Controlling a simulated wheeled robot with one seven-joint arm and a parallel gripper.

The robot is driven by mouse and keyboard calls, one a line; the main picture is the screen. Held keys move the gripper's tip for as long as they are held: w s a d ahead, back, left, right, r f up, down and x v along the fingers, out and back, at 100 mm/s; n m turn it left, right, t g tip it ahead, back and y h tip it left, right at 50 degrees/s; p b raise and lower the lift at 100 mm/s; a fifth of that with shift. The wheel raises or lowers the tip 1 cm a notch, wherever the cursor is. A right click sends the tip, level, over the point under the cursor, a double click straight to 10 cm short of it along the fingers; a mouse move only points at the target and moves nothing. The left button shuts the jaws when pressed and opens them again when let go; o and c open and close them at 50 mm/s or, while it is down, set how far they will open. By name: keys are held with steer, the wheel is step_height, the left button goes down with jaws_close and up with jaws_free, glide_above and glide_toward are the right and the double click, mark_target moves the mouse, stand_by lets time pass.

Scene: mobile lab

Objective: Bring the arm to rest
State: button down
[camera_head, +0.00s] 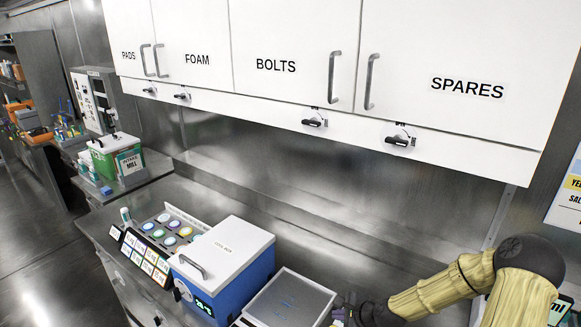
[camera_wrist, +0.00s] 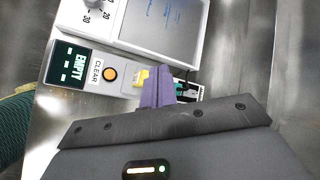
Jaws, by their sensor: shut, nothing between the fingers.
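My gripper (camera_wrist: 152,86) shows in the wrist view with its purple fingers together and nothing between them. Its tips are over or near the panel edge of a white device (camera_wrist: 120,27); I cannot tell whether they touch. In the head view my gripper (camera_head: 341,314) is at the bottom edge, small and partly cut off, just right of the grey-topped device (camera_head: 292,296). My arm, in a yellowish sleeve, reaches in from the lower right and is bent at a dark joint.
The device's panel has an "EMPTY" display (camera_wrist: 78,65) and an orange button (camera_wrist: 110,74) marked CLEAR. A blue cool box (camera_head: 238,283) with a white lid stands left of it on the steel counter. White cupboards (camera_head: 300,50) hang above. Bare counter lies behind the box.

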steer(key=s+r+n+g+h+b, duration=0.2)
steer(key=s+r+n+g+h, duration=0.2)
steer(key=s+r+n, duration=1.1)
steer(key=s+n+h, duration=0.1)
steer(key=s+n, duration=0.2)
steer(key=s, duration=0.1)
steer(key=shift+a+r+n, duration=0.25)
steer(key=shift+r+n, duration=0.05)
steer(key=shift+r, duration=0.1)
